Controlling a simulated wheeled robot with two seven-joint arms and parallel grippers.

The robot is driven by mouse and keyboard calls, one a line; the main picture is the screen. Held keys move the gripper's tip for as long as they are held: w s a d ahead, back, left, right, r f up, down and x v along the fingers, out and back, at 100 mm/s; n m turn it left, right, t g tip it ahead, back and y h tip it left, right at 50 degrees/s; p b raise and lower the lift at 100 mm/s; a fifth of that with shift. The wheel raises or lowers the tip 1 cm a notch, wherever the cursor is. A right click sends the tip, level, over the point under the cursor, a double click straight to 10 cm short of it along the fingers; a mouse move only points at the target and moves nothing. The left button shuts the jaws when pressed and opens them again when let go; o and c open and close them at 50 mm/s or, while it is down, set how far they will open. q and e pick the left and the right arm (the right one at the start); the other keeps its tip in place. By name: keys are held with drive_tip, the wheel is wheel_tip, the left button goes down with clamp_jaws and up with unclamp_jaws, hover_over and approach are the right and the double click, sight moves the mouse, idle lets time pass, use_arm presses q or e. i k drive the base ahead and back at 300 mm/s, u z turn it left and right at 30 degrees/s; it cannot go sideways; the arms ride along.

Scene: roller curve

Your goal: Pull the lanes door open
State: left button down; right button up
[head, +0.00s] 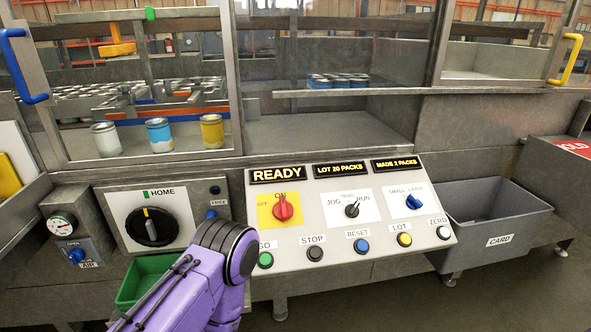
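A framed glazed door (150,160) closes off the left bay, and a blue bar handle (21,66) stands at its left edge. Behind it are a white can (106,140), a blue can (159,136) and a yellow can (212,131), with many more cans in rows behind. A yellow bar handle (569,60) is at the far right. No label names the lanes door. A purple arm link of mine rises at the bottom, left of centre, in front of the panel's left end. Neither of my grippers shows.
A sloped control panel (350,247) reading READY juts out at centre. A black HOME knob (151,227) and green bin (143,280) are left of it. A grey CARD bin (499,220) stands right. An air gauge (61,225) is at far left.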

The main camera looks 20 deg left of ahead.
sight(18, 32)
drive_tip(key=u, duration=1.65)
